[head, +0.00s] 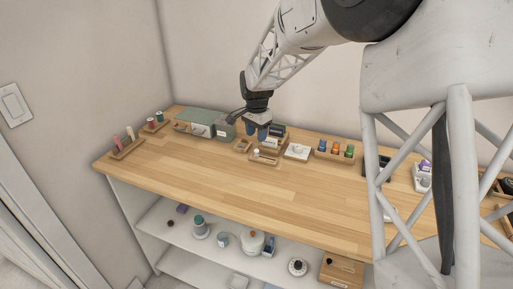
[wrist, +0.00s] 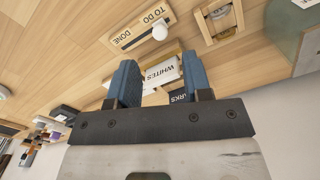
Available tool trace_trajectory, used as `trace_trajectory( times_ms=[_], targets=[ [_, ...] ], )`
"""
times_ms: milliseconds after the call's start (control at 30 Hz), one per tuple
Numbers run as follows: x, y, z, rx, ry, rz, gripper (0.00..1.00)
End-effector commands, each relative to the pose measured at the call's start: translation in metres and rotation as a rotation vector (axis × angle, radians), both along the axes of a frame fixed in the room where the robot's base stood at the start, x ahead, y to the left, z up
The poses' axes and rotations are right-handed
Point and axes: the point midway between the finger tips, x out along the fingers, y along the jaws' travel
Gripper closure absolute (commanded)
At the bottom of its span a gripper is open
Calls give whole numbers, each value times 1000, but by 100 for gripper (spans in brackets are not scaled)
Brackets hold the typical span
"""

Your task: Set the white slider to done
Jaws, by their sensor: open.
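The slider board (wrist: 122,41) is wooden with the words TO DO and DONE, and lies flat on the table in the wrist view. Its white knob (wrist: 160,33) stands at the TO DO end. In the head view the board (head: 265,160) lies near the back of the table, with the white knob (head: 257,153) towards its left. My gripper (wrist: 160,82) has blue fingers spread apart with nothing held. In the head view my gripper (head: 257,132) hangs above the back of the table, just behind and above the slider.
A label reading WHITES (wrist: 162,75) shows between my fingers in the wrist view, with a partly hidden label behind it. The table front (head: 220,180) is clear.

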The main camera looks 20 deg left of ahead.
Motion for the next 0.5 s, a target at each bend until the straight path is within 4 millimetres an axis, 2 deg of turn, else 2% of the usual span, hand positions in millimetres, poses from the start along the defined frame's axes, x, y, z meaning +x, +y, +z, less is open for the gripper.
trace_trajectory(
  times_ms=[300, 500],
  targets=[
    [0, 0, -38, 0, 0, 0, 55],
    [0, 0, -57, 0, 0, 0, 55]
  ],
)
